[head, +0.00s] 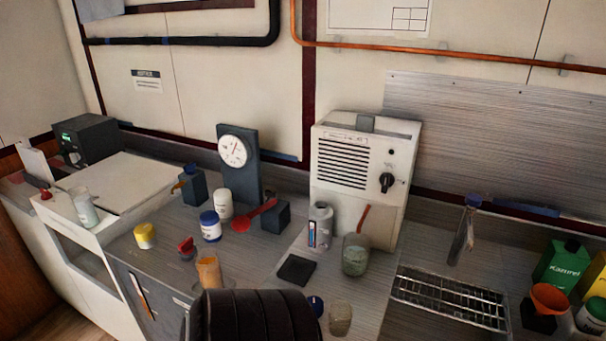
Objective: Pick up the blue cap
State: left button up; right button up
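A small dark blue round thing (316,305), which looks like a loose blue cap, is on the counter near the bottom middle of the head view. It sits just left of a small glass jar (340,319), and its left side is close to or partly behind a black ribbed shape. A blue lid (208,217) also shows on a white jar (211,232) further back on the left; it is on the jar. Neither of my grippers shows in the head view.
The black ribbed shape (252,318) blocks the bottom middle. A black square pad (296,270), a beaker (355,256) and a grey bottle (320,225) stand behind the blue thing. A wire rack (450,300) is on the right. An orange-filled jar (208,271) stands left.

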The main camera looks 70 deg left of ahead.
aim_at(316, 302)
jog(key=u, duration=1.8)
